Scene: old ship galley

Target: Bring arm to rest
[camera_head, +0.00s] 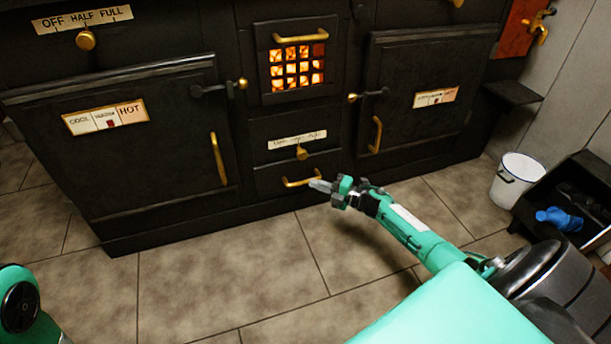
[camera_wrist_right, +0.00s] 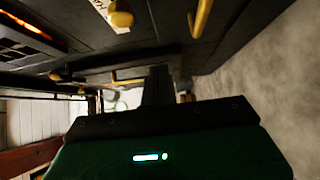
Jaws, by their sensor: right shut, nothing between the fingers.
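My right arm (camera_head: 415,232) reaches in from the lower right of the head view, over the floor in front of the black stove. Its right gripper (camera_head: 320,186) is shut and empty, with its tip close to the brass handle (camera_head: 301,182) of the low drawer in this view. I cannot tell whether they touch. In the right wrist view the dark gripper body (camera_wrist_right: 160,118) fills the lower middle. A green part of my left arm (camera_head: 22,305) shows at the lower left of the head view; its gripper is out of view.
The stove has a left oven door (camera_head: 150,150), a right oven door (camera_head: 420,115) and a glowing firebox grate (camera_head: 297,68). A white bucket (camera_head: 515,180) and a black bin (camera_head: 585,170) holding a blue item (camera_head: 558,218) stand at the right. The tiled floor (camera_head: 220,270) is clear at centre left.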

